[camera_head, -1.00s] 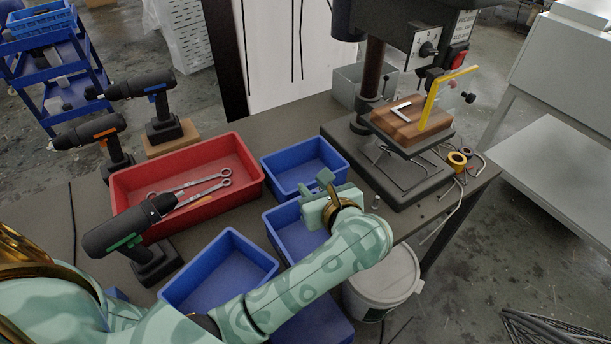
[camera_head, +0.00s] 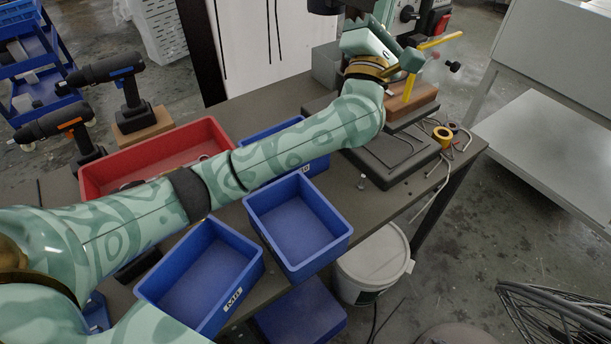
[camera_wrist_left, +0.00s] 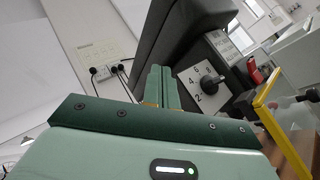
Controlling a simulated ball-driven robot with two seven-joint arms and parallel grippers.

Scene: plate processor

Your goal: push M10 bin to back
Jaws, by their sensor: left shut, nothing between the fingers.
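Three blue bins are on the bench. The back bin (camera_head: 318,163) is partly covered by my left arm; its label is partly hidden and I cannot read it surely as M10. The middle bin (camera_head: 297,225) is empty, with no readable label. The front bin (camera_head: 200,275) is empty, and its small label seems to read M8. My left gripper (camera_head: 402,50) is raised beyond the bins, in front of the drill press and touching no bin. Its fingers also show in the left wrist view (camera_wrist_left: 161,88), together and empty. My right gripper is out of view.
The drill press (camera_head: 375,150) with a wooden block (camera_head: 415,98) and yellow handle (camera_head: 432,42) stands by my left gripper. A red bin (camera_head: 120,165) lies behind my arm. Cordless drills (camera_head: 110,72) stand at left. A white bucket (camera_head: 372,262) is below the bench edge.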

